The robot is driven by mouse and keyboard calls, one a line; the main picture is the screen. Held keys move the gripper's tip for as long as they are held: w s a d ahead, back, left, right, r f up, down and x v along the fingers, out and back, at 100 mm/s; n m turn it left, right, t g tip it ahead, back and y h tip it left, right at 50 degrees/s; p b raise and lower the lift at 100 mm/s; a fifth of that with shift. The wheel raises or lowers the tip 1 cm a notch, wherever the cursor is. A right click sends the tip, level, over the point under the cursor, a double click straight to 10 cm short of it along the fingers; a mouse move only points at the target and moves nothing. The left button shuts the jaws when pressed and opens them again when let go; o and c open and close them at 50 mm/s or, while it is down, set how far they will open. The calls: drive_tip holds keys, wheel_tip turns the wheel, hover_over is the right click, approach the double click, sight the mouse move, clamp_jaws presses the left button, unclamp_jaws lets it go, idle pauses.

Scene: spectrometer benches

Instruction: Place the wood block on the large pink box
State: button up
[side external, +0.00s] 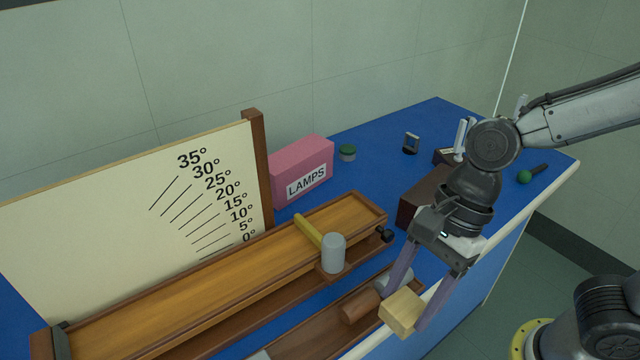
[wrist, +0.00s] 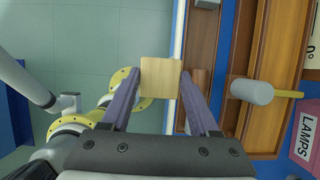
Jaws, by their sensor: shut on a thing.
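The wood block (side external: 401,312) is a pale, light-grained cube between the two fingers of my gripper (side external: 412,296). In the wrist view the block (wrist: 161,78) sits between the fingertips (wrist: 160,92), and my gripper is shut on it. It is held at the front edge of the blue bench, apart from the pink box. The large pink box (side external: 300,172), with a white LAMPS label, stands at the back of the bench, right of the angle board. Its top looks bare. Part of the box also shows at the wrist view's right edge (wrist: 306,140).
A long wooden track (side external: 200,285) with a grey cylinder (side external: 333,253) and yellow bar (side external: 307,231) lies between my gripper and the box. The tall angle board (side external: 130,220) stands left of the box. A green-topped jar (side external: 347,152) is to its right. A dark brown box (side external: 425,194) stands behind my gripper.

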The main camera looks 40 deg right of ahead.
drive_tip(key=w+d+r+m+t, duration=0.1)
drive_tip(key=w+r+m, duration=0.3)
drive_tip(key=w, duration=0.3)
drive_tip(key=w+d+r+m+t, duration=0.1)
drive_tip(key=w+r+m+t, duration=0.2)
drive_tip(key=w, duration=0.5)
drive_tip(key=w+d+r+m+h, duration=0.1)
drive_tip(key=w+d+r+m, duration=0.15)
drive_tip(key=w+d, duration=0.4)
drive_tip(key=w+d+r+m+h, duration=0.1)
drive_tip(key=w+d+r+m, duration=0.15)
drive_tip(key=w+d, duration=0.35)
drive_tip(key=m, duration=0.1)
hover_over(308, 152)
drive_tip(key=s, duration=0.2)
wheel_tip(308, 152, down, 12)
drive_tip(key=shift+w+d+f+h, duration=0.1)
drive_tip(key=shift+d+f+h, duration=0.1)
drive_tip(key=shift+f, duration=0.45)
drive_tip(key=shift+w+d+f+h, duration=0.1)
drive_tip(key=shift+d+f, duration=0.05)
drive_tip(key=shift+f, duration=0.45)
drive_tip(key=shift+f, duration=0.1)
drive_tip(key=o, duration=1.4)
drive_tip(key=shift+f, duration=0.1)
drive_tip(key=shift+c, duration=0.2)
